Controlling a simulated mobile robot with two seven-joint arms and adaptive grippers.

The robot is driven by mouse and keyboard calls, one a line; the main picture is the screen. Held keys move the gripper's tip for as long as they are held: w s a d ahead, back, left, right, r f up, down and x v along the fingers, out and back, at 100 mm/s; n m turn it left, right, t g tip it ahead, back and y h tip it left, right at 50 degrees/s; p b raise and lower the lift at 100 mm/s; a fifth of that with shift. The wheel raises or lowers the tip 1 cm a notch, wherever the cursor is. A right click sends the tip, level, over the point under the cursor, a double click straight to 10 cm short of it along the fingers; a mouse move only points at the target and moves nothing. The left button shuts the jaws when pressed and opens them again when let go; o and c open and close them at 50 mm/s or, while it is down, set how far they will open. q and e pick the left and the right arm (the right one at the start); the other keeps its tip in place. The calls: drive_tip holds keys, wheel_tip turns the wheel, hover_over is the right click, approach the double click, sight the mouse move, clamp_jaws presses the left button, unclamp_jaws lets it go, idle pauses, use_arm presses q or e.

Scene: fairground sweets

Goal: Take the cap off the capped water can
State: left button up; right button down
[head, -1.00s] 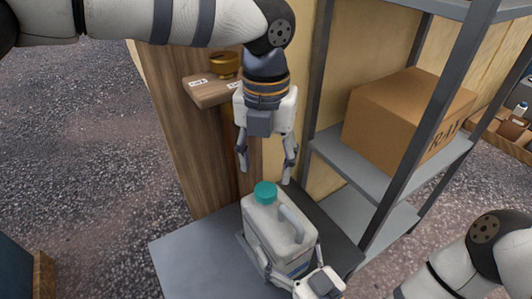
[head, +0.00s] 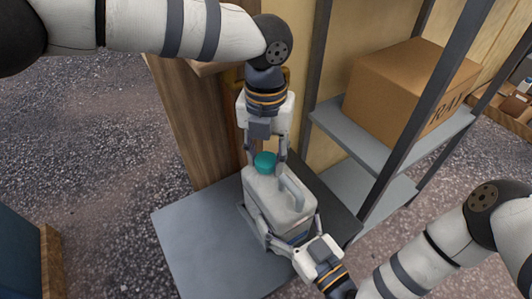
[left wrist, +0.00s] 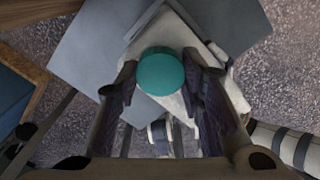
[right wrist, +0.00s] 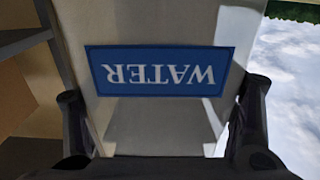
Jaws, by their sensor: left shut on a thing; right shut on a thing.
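The water can (head: 276,196) is a pale jug with a side handle, standing upright on a grey table. Its teal cap (head: 265,162) sits on the neck; it also shows in the left wrist view (left wrist: 161,72). My left gripper (head: 265,161) points down from above and is shut on the cap, one finger on each side. My right gripper (head: 280,238) is shut around the can's lower body. In the right wrist view the can's blue WATER label (right wrist: 160,71) lies between the fingers (right wrist: 160,110), upside down.
The grey table (head: 195,245) is bare to the left of the can. A wooden post (head: 190,130) stands behind. A metal shelf (head: 350,140) with a cardboard box (head: 400,90) rises close on the right.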

use_arm(q)
drive_tip(key=n, duration=0.7)
drive_tip(key=shift+r, duration=0.1)
drive_tip(key=n, duration=0.4)
drive_tip(key=shift+n, duration=0.3)
drive_tip(key=n, duration=0.9)
drive_tip(key=shift+w, duration=0.1)
drive_tip(key=n, duration=0.4)
drive_tip(key=shift+n, duration=0.4)
drive_tip(key=n, duration=1.2)
drive_tip(key=shift+n, duration=0.4)
drive_tip(key=n, duration=0.5)
drive_tip(key=shift+r, duration=0.1)
drive_tip(key=shift+r, duration=0.1)
